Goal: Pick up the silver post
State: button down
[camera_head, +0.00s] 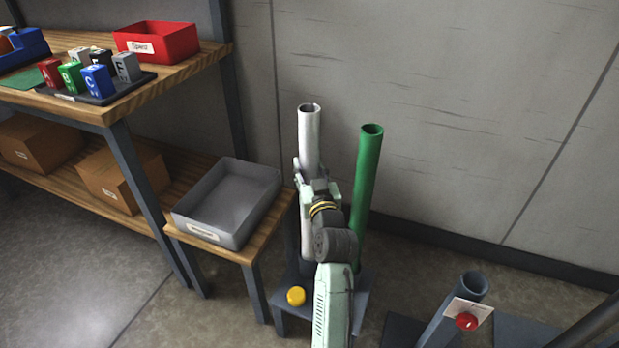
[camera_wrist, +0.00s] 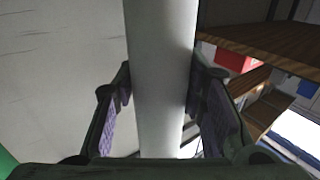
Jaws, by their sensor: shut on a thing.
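The silver post (camera_head: 309,140) is a tall, hollow, light grey tube standing upright at the middle of the head view. My gripper (camera_head: 309,192) is around it partway up and shut on it. In the wrist view, the post (camera_wrist: 161,70) runs between the two fingers of my gripper (camera_wrist: 158,100), with purple pads on either side. The lower part of the post is mostly hidden behind my arm, so I cannot tell whether its foot touches the stand below.
A green post (camera_head: 367,180) stands close on the right. A grey tray (camera_head: 190,228) sits on a small wooden table to the left. A yellow knob (camera_head: 296,296) is on the low stand (camera_head: 362,285). A shelf with a red bin (camera_head: 158,42) is further left. The wall is behind.

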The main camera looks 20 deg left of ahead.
aim_at(312, 116)
notch_tip(312, 116, up, 16)
jog(key=shift+r, duration=0.15)
dwell(0.3)
jog(key=shift+s+d, duration=0.1)
dwell(1.0)
